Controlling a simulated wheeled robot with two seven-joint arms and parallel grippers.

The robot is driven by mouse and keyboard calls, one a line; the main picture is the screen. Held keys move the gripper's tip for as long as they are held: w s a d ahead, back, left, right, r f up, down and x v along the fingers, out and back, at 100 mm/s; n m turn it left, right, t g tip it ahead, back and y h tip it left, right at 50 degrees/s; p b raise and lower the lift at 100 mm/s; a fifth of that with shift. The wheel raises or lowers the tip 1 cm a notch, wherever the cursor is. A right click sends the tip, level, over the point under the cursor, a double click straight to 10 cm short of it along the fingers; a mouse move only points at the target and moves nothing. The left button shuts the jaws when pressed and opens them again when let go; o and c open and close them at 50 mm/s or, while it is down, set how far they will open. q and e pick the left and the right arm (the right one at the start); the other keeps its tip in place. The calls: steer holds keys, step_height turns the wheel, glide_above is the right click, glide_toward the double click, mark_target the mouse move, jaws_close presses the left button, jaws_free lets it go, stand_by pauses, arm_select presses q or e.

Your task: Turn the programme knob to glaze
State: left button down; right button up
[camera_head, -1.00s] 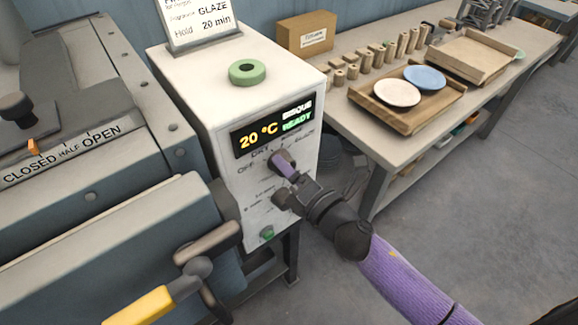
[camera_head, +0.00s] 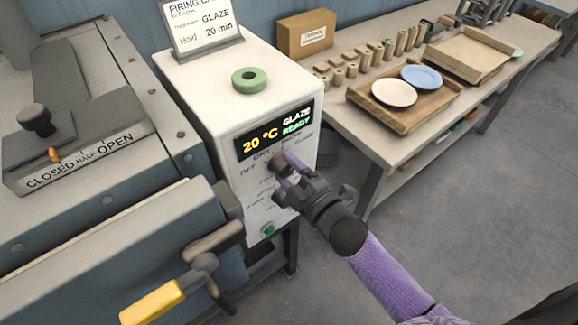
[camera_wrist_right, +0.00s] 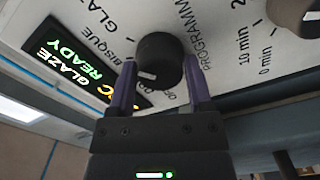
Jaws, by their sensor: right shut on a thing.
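The dark programme knob (camera_head: 278,160) is on the front of the white control box (camera_head: 215,103). In the wrist view the knob (camera_wrist_right: 158,62) has a short white mark on its face. My right gripper (camera_head: 285,170) is shut on the knob, with a purple finger on either side of it in the wrist view (camera_wrist_right: 160,80). The lit display (camera_head: 275,132) reads 20 °C, GLAZE and READY. In the head view my gripper and wrist cover part of the panel's lettering. My left gripper is not in view.
A second knob (camera_wrist_right: 296,12) shows at the wrist view's right edge. A firing card (camera_head: 200,28) reading GLAZE and 20 min, and a green ring (camera_head: 249,87), stand on the box. The kiln's yellow-gripped lever (camera_head: 152,303) is at lower left. A workbench (camera_head: 350,125) stands right.

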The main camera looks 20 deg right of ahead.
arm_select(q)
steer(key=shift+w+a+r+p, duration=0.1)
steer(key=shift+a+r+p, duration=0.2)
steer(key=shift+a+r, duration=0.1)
arm_select(e)
steer(key=shift+m, duration=0.8)
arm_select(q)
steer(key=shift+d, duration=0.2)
arm_select(e)
steer(key=o, duration=1.3)
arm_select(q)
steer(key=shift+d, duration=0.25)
arm_select(e)
steer(key=shift+s, duration=0.1)
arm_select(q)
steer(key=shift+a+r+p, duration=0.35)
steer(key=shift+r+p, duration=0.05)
arm_select(e)
steer(key=v, duration=0.9)
steer(key=shift+s+d, duration=0.15)
steer(key=shift+s, duration=0.15)
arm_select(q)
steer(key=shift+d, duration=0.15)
